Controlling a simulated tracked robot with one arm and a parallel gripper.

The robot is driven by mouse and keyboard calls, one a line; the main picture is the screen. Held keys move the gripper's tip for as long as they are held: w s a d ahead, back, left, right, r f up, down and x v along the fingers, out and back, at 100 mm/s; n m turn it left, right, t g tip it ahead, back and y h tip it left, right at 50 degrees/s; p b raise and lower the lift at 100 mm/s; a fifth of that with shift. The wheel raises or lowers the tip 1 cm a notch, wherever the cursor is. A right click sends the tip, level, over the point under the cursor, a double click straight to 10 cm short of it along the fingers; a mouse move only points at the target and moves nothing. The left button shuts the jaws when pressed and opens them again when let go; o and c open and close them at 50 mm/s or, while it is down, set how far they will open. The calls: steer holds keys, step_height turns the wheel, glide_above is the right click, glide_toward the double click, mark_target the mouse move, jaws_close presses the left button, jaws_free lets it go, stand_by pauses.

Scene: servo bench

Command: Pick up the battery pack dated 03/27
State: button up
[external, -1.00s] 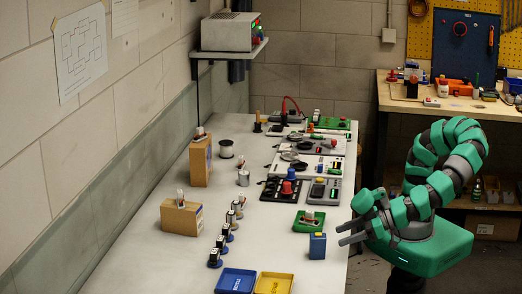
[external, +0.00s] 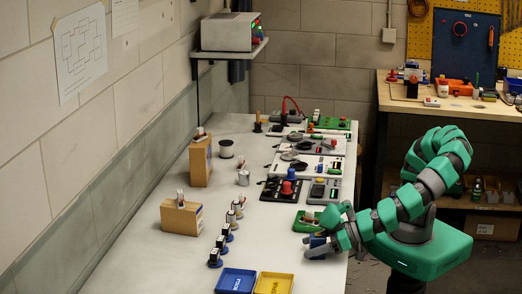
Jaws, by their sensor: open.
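My gripper (external: 312,247) is open at the bench's right edge. Its fingers are around or beside a small blue block (external: 318,241), which is partly hidden by them; I cannot tell whether they touch it. The block may be a battery pack, but no date is readable on it. A green tray (external: 304,221) with a small item in it lies just behind the gripper and is partly covered by it. A row of several small upright items with pale tops (external: 221,243) stands left of the gripper; their labels are too small to read.
A blue tray (external: 236,270) and a yellow tray (external: 274,275) lie at the front of the bench (external: 180,262). Cardboard boxes (external: 181,218) stand on the left. Panels with knobs and parts (external: 318,171) fill the back right. Bare bench lies between the row and the gripper.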

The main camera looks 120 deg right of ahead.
mark_target(316, 233)
steer(key=shift+w+d+f, duration=0.1)
steer(key=shift+w, duration=0.1)
steer(key=shift+c, duration=0.4)
steer(key=c, duration=1)
steer(key=shift+r+p, duration=0.6)
steer(key=shift+r, duration=1.2)
steer(key=s, duration=0.4)
steer(key=s+d+b, duration=0.1)
steer(key=s, duration=0.4)
steer(key=s+r, duration=0.1)
steer(key=s, duration=0.3)
steer(key=shift+s+d, duration=0.3)
steer(key=shift+s, duration=0.1)
steer(key=shift+s+d+r+b, duration=0.1)
steer(key=shift+s+r+b, duration=0.05)
steer(key=shift+s+b, duration=0.45)
steer(key=shift+s+d+r+b, duration=0.1)
steer(key=shift+s+b, duration=0.3)
steer(key=shift+b, duration=0.25)
